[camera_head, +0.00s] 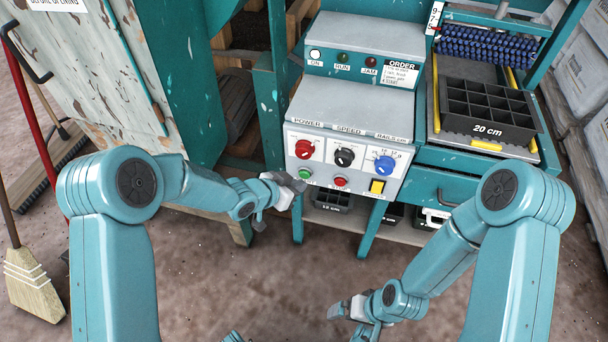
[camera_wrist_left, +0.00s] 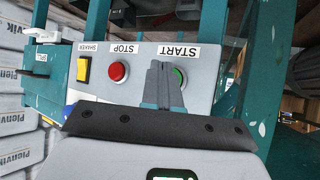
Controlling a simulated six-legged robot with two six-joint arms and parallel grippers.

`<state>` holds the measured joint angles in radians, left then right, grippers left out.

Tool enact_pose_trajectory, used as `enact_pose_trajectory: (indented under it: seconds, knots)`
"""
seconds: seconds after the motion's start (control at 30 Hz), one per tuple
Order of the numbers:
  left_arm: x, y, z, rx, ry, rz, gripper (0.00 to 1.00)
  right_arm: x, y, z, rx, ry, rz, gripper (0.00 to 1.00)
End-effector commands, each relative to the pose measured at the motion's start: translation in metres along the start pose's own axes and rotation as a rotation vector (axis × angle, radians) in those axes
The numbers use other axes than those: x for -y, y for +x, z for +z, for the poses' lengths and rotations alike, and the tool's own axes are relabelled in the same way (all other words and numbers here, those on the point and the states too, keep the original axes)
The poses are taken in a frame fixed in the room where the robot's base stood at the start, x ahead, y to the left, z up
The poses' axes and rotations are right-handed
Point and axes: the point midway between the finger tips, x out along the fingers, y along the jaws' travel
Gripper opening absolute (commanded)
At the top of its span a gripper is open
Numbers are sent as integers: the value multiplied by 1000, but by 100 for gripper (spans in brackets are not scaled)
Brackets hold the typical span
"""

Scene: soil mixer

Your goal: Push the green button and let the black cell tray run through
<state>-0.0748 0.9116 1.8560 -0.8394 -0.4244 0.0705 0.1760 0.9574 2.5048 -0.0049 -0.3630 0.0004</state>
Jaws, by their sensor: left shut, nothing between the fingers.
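The green START button (camera_head: 305,173) sits at the lower left of the grey control panel (camera_head: 345,120). It also shows in the left wrist view (camera_wrist_left: 179,78), partly covered by my fingers. My left gripper (camera_head: 298,184) is shut and empty, with its tips right at the green button; I cannot tell whether they touch it. The black cell tray (camera_head: 490,130), marked 20 cm, lies on the machine's bed at the right, in front of a blue brush roller (camera_head: 485,45). My right gripper (camera_head: 335,312) is low in front of the machine, away from the panel; its finger opening is unclear.
A red STOP button (camera_head: 340,182) and a yellow shaker switch (camera_head: 377,187) sit right of the green button. Red, black and blue knobs are above them. More trays are on the shelf below. A broom (camera_head: 32,285) stands at the left. The floor in front is clear.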

Motion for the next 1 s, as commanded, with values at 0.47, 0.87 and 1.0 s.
enact_pose_trajectory:
  seconds: [0.47, 0.87, 1.0]
  knots:
    - [3, 4, -3, 0, 0, 0, 0, 2, -4, 0, 0, 0, 0, 100]
    - [5, 7, -5, 0, 0, 0, 0, 3, -7, 0, 0, 0, 0, 100]
    - [6, 8, -6, 0, 0, 0, 0, 3, -9, 0, 0, 0, 0, 100]
